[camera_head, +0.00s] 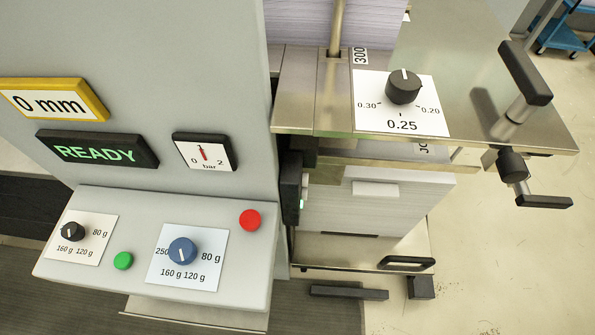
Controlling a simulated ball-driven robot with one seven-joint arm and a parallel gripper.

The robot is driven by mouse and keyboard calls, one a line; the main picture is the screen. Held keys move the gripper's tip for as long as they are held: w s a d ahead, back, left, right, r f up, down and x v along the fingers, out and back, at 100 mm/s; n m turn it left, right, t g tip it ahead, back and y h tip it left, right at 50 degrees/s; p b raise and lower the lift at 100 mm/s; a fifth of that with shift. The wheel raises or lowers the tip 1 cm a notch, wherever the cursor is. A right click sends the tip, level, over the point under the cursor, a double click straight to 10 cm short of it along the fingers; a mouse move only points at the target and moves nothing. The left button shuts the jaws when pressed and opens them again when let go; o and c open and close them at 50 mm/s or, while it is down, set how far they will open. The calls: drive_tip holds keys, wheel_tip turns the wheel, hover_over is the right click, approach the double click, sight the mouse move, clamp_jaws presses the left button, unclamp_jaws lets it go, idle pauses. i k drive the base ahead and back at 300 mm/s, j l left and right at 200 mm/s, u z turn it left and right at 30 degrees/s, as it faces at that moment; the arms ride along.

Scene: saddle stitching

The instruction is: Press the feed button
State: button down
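One is a green button (123,260) between the two dials. The other is a red button (250,220) near the panel's upper right corner. Neither button carries a readable label, so I cannot tell by text which one is the feed button. My gripper is not in view.
A black dial (73,232) and a blue dial (183,251) sit on the panel. Above are a READY display (97,150), a 0 mm display (52,101) and a bar gauge (205,153). Black handles (525,72) stick out at the right. A blue cart (562,38) stands far back.

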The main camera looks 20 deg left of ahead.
sight(124, 260)
drive_tip(key=u, duration=1.5)
